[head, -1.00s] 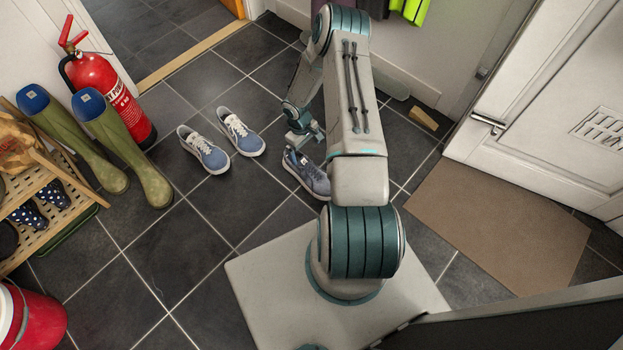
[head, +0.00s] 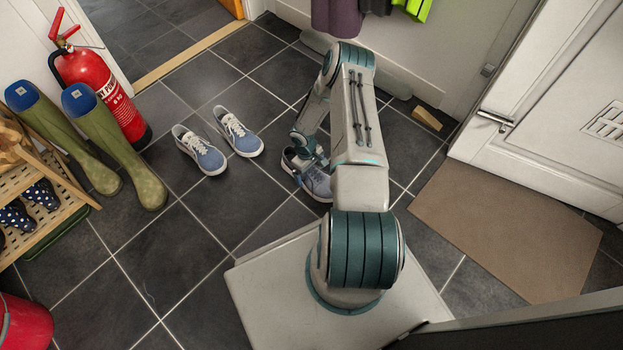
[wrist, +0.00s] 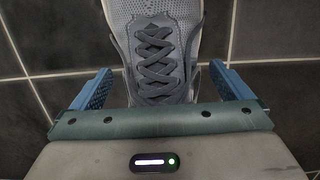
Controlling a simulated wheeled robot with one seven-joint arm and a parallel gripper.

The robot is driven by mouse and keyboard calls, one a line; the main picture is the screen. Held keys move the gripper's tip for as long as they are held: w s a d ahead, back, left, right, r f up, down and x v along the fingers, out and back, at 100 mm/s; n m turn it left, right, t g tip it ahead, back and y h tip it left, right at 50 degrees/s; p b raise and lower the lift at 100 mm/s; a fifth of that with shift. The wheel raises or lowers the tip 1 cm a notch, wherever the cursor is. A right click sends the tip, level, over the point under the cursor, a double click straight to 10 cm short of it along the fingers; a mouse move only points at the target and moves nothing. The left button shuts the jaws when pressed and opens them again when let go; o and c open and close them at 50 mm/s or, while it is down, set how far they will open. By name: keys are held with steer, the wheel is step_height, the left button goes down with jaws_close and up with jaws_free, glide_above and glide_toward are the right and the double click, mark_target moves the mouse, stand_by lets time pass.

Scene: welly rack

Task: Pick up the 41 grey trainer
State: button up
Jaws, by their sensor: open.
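A single grey trainer (head: 316,184) with grey laces stands on the dark floor tiles, partly hidden behind my arm in the head view. Its laced front fills the top middle of the wrist view (wrist: 158,45); no size number is readable. My gripper (wrist: 161,78) is open, with one blue finger on each side of the trainer and a gap showing on both sides. In the head view my gripper (head: 303,160) is low over the trainer's laces and opening.
A pair of blue trainers with white laces (head: 203,155) (head: 240,137) stands to the left. Further left are green wellies (head: 125,150), a red extinguisher (head: 105,90), a wooden rack (head: 45,225) and a red bucket (head: 22,325). A brown mat (head: 505,225) lies right.

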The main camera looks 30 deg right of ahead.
steer(key=shift+f, duration=0.1)
steer(key=c, duration=1.2)
